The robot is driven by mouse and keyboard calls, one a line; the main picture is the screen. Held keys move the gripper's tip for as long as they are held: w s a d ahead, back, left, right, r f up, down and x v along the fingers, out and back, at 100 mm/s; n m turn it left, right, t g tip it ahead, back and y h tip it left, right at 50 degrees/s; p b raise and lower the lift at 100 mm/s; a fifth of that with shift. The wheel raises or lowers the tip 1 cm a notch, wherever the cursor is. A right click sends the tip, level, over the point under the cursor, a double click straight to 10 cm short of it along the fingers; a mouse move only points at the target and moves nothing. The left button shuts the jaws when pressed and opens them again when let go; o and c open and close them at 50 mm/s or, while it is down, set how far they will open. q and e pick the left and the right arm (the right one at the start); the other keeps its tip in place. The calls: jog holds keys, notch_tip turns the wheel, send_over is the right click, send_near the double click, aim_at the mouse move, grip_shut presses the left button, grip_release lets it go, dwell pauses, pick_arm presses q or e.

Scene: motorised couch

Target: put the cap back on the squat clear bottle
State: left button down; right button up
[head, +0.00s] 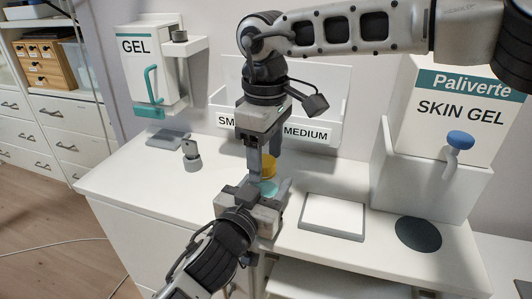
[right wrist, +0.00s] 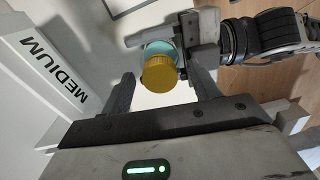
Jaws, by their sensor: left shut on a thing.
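A yellow cap (head: 268,168) sits on, or right against, the top of a squat teal-tinted bottle (head: 267,188); I cannot tell whether it is seated. In the right wrist view the cap (right wrist: 159,75) faces me with the bottle (right wrist: 160,49) directly behind it. My left gripper (head: 268,194) is shut on the bottle, which it partly hides; its jaws also show in the right wrist view (right wrist: 175,38). My right gripper (head: 267,158) points down from above. Its fingers (right wrist: 163,82) stand on both sides of the cap, with a gap at each side.
Behind the grippers stands a white wall bin (head: 310,128) lettered MEDIUM. A GEL dispenser (head: 150,65) is at left, a SKIN GEL box (head: 455,120) at right. A white pad (head: 333,215) and dark disc (head: 418,234) lie to the right; a small grey object (head: 192,160) stands left.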

jog(key=shift+r, duration=2.25)
